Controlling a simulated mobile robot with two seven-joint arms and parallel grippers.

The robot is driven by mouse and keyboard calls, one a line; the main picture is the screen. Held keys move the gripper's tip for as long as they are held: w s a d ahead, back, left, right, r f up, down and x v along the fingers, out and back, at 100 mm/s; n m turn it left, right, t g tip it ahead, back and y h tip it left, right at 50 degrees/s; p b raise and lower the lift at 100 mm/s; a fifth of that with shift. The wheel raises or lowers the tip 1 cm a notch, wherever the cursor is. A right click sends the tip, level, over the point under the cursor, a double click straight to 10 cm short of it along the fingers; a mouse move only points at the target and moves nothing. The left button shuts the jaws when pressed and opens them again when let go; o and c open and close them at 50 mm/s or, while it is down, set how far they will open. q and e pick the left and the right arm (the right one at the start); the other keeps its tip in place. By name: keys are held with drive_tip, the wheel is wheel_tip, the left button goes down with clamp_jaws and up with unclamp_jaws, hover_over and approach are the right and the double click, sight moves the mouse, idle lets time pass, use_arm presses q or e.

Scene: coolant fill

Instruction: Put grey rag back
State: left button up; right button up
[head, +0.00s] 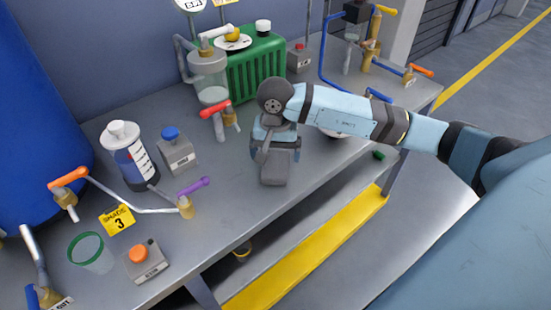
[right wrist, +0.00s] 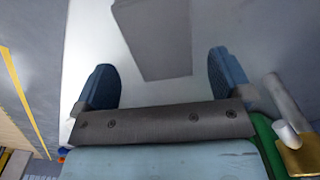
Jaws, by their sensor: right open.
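My right gripper (right wrist: 163,88) shows in the right wrist view with its two blue fingers wide apart and nothing clasped between them. Beyond the fingers, over the pale grey table top, is a flat darker grey patch (right wrist: 152,40); I cannot tell whether it is the grey rag or a shadow. In the head view the right gripper (head: 274,165) points down over the middle of the grey table (head: 232,206). My left gripper is not in view.
A red-handled valve (head: 216,113) and a green finned box (head: 257,68) stand close behind the gripper. To the left are a white-capped bottle (head: 130,155), a blue-button box (head: 177,152) and a green-rimmed cup (head: 90,252).

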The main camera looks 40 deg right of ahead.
sight(275, 163)
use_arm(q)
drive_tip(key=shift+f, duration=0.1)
use_arm(e)
wheel_tip(275, 163, up, 9)
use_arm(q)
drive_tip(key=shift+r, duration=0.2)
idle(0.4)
use_arm(e)
drive_tip(key=shift+f, duration=0.1)
